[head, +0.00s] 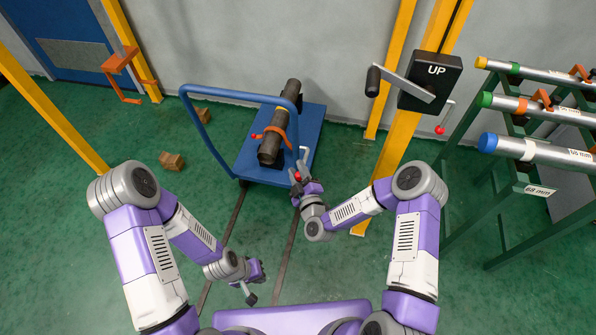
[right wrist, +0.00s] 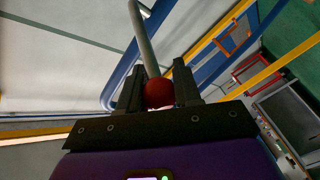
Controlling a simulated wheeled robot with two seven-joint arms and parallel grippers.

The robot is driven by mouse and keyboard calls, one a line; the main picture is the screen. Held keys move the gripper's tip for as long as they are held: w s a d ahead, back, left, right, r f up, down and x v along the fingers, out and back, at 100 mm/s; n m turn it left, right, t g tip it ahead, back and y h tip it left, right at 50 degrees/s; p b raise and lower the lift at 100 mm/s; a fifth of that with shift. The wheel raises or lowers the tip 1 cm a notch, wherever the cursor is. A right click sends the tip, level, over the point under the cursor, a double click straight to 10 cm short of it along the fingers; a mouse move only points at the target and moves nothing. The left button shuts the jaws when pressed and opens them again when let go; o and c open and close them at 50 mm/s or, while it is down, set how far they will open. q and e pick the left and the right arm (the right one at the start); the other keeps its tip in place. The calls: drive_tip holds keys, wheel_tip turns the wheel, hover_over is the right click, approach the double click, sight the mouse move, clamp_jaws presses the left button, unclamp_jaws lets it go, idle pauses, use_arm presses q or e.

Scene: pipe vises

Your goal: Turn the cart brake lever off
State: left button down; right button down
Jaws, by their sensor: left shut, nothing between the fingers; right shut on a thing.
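The blue cart (head: 312,120) stands in the middle of the head view, with a blue tube handle (head: 196,108). The brake lever is a thin grey rod (head: 304,153) with a red ball knob (head: 297,176) at the cart's near right corner. My right gripper (head: 297,179) is shut on this knob. In the right wrist view the red knob (right wrist: 159,92) sits between the two dark fingers, and the grey rod (right wrist: 143,40) runs up from it. My left gripper (head: 253,287) is shut and empty, low over the floor, apart from the cart.
A dark pipe (head: 273,146) lies on the cart under an orange strap. A crank box marked UP (head: 430,82) is on a yellow post to the right. A green rack (head: 508,215) holds pipes at far right. Brown blocks (head: 172,161) lie on the floor left of the cart.

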drive_tip(key=w+d+r+m+g+p, duration=0.1)
drive_tip(key=w+r+m+g+p, duration=0.2)
drive_tip(key=r+g+p, duration=0.3)
drive_tip(key=shift+w+r+p, duration=0.15)
drive_tip(key=shift+r+p, duration=0.05)
drive_tip(key=shift+p, duration=2.45)
drive_tip(key=c, duration=0.8)
unclamp_jaws()
